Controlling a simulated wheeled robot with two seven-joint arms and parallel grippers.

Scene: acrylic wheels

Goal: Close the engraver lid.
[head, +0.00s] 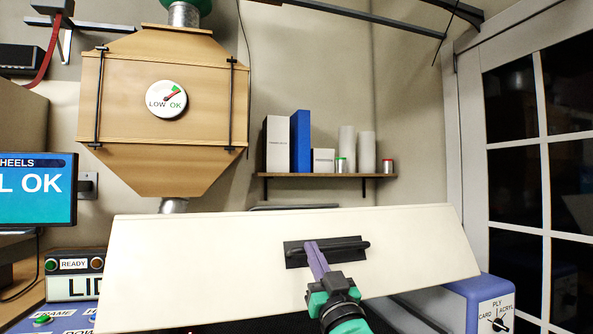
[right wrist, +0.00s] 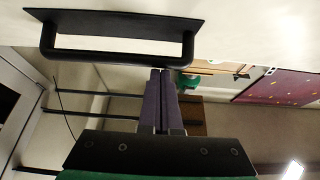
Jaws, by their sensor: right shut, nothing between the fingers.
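The engraver lid (head: 200,260) is a wide cream panel. It stands raised and tilted across the lower middle of the head view, with a black bar handle (head: 352,246) on its face. My right gripper (head: 310,245) is shut and empty, its purple fingers at the left part of the handle. In the right wrist view the fingertips (right wrist: 160,72) lie close to the handle bar (right wrist: 115,58), near its right end. I cannot tell whether they touch it. The engraver's blue body (head: 465,292) shows at the lower right. My left gripper is not in view.
A dial marked CARD, PLY and ACRYL (head: 497,308) sits at the engraver's right end. A READY box (head: 75,263) and a blue screen (head: 35,195) stand at the left. A shelf (head: 330,175) with boxes and a wooden duct box (head: 165,110) are behind.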

